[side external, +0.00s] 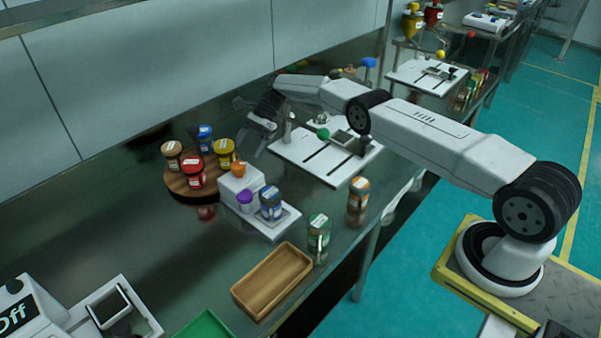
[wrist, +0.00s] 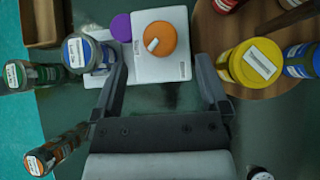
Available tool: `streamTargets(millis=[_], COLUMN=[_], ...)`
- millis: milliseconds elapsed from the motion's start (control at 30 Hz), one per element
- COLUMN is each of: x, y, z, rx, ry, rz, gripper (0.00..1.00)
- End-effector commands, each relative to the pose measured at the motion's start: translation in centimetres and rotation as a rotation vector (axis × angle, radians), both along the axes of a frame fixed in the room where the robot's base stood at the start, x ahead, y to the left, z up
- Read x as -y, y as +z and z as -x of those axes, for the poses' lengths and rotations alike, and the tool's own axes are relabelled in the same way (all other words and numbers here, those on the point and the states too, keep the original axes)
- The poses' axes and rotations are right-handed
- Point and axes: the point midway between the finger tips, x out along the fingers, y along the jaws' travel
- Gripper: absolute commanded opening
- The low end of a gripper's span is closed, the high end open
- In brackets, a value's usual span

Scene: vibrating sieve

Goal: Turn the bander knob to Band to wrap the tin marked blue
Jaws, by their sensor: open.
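My gripper (side external: 250,126) is open and empty above the bench, behind the white box. In the wrist view my gripper (wrist: 161,78) has its fingers on either side of the white box (wrist: 172,71), which carries an orange knob (wrist: 158,39) and a purple knob (wrist: 121,27). A blue-lidded tin (side external: 270,205) stands upright on this box's low plate (side external: 283,225); it also shows in the wrist view (wrist: 82,51). Another blue-lidded tin (side external: 205,137) stands on the round wooden board. I cannot tell from any marking which device is the bander.
The round board (side external: 180,190) also holds red, yellow and brown-lidded tins. Green-lidded (side external: 318,238) and orange-lidded (side external: 358,200) tins stand near the bench edge, by a wooden tray (side external: 272,280). A device reading "Off" (side external: 14,318) stands front left. A slotted white plate (side external: 300,155) lies behind.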

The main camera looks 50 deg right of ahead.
Motion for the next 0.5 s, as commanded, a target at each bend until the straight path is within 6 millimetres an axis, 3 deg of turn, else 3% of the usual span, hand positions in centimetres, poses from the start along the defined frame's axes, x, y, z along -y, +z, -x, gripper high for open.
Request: streamTargets(millis=[500], x=[0.77], y=[0.81], z=[0.01], rx=[0.000], ry=[0.000], rz=[0.000], gripper=[0.95])
